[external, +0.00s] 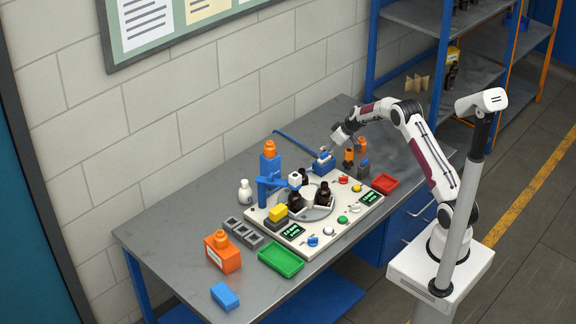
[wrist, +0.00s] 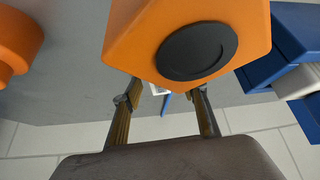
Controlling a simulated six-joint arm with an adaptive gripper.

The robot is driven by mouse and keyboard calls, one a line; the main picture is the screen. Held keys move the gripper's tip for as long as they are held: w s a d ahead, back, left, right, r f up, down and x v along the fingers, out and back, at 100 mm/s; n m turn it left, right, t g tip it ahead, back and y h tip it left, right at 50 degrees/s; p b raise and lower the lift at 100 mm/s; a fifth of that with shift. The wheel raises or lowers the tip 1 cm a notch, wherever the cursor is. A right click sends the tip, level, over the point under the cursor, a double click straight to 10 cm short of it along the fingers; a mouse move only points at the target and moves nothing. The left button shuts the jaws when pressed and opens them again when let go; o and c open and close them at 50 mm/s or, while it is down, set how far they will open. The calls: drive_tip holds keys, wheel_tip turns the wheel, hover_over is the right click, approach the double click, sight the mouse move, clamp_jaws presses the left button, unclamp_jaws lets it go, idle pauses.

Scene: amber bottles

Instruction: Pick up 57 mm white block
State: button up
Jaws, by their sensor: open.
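My gripper (external: 331,150) hangs over the far end of the bench, near the blue fixture (external: 321,163). In the wrist view my gripper (wrist: 162,104) has its two fingers apart, with a wide gap between them. A large orange body with a black disc (wrist: 197,50) fills the top of that view, close in front of the fingers.
The white panel (external: 285,247) carries buttons, displays and dark bottles (external: 325,194). A green tray (external: 281,260), red tray (external: 384,183), orange container (external: 222,252) and white bottle (external: 245,192) stand around it. The bench's near left (external: 175,250) is bare.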

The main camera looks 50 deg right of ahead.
idle(0.5)
clamp_jaws()
drive_tip(key=shift+r, duration=4.95)
